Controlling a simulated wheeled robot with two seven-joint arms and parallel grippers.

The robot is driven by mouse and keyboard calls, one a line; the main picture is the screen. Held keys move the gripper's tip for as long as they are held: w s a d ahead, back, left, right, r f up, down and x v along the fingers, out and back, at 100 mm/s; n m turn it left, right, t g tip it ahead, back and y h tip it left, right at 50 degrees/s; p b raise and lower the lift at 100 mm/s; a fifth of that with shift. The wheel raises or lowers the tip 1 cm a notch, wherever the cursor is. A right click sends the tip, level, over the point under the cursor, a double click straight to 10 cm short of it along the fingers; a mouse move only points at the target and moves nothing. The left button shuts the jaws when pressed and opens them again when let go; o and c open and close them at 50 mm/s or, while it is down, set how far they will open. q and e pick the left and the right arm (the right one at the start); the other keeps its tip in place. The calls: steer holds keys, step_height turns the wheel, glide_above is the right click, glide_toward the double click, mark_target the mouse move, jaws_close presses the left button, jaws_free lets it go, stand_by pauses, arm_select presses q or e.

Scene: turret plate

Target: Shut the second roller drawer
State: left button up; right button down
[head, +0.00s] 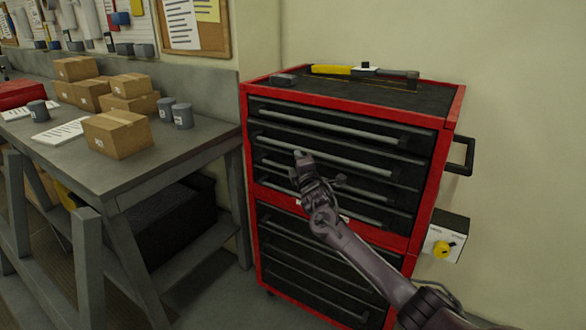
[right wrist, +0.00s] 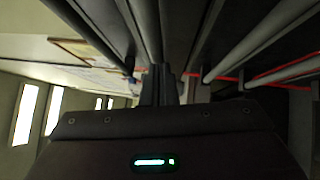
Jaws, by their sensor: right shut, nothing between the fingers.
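The red roller cabinet (head: 435,195) stands against the wall, with black drawer fronts and long grey bar handles. The second drawer from the top (head: 360,164) has its handle just behind my right gripper (head: 301,155). All the drawer fronts look close to flush; I cannot tell how far the second one stands out. My right gripper is shut and empty, at the left-middle part of the upper drawers. In the right wrist view its fingers (right wrist: 160,85) are together, with handle bars running past on both sides. Contact with the drawer is unclear. My left gripper is not in view.
A grey workbench (head: 195,140) with cardboard boxes (head: 118,134) and grey cups stands left of the cabinet. A yellow-and-black tool (head: 362,70) lies on the cabinet top.

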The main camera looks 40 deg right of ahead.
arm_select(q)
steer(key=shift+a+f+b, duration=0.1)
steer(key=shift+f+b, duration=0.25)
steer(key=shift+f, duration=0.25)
arm_select(e)
steer(key=shift+w+d+r, duration=0.2)
steer(key=shift+d, duration=0.35)
steer(key=shift+w+d+r, duration=0.15)
steer(key=shift+d, duration=0.4)
